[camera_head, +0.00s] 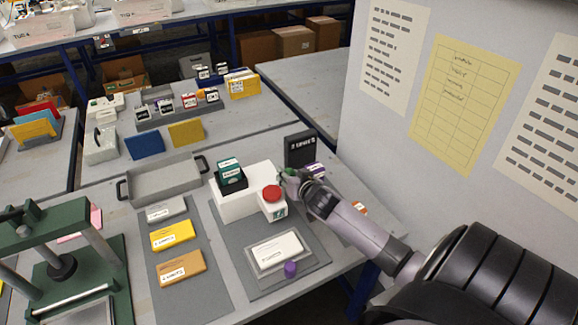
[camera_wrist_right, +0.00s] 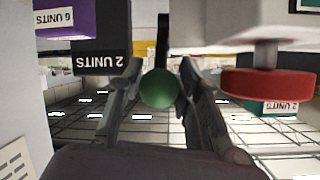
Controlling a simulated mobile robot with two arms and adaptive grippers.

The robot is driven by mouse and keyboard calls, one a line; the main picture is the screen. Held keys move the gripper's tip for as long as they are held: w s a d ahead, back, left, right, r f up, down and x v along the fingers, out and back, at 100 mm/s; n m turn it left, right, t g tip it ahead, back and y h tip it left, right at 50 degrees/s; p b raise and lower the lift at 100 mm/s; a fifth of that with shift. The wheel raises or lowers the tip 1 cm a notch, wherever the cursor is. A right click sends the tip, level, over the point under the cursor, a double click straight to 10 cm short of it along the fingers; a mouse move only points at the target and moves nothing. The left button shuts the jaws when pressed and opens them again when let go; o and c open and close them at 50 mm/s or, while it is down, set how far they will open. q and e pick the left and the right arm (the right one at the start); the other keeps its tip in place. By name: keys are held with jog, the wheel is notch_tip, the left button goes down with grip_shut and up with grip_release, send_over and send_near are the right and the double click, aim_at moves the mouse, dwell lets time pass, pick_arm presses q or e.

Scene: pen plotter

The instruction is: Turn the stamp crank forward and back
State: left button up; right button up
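The stamp machine is a white block (camera_head: 240,205) on a grey mat, with a red round knob (camera_head: 271,193) on its front right part. The red disc also shows at the right of the right wrist view (camera_wrist_right: 268,84). A green ball knob (camera_wrist_right: 159,89), seemingly the crank's handle, sits between my right gripper's fingers (camera_wrist_right: 160,80), which close in on both its sides. In the head view, my right gripper (camera_head: 290,180) is just right of the machine and hides most of the crank. My left gripper is not in view.
A white card on a tray (camera_head: 277,252) and a purple cylinder (camera_head: 290,269) lie in front of the machine. A dark upright holder (camera_head: 300,149) stands behind my gripper. A grey handled tray (camera_head: 165,182) and a green press (camera_head: 55,232) are to the left.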

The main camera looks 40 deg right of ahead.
jog(key=o, duration=0.4)
jog(key=shift+r, duration=0.15)
jog(key=shift+w, duration=0.1)
jog(key=v, duration=1.2)
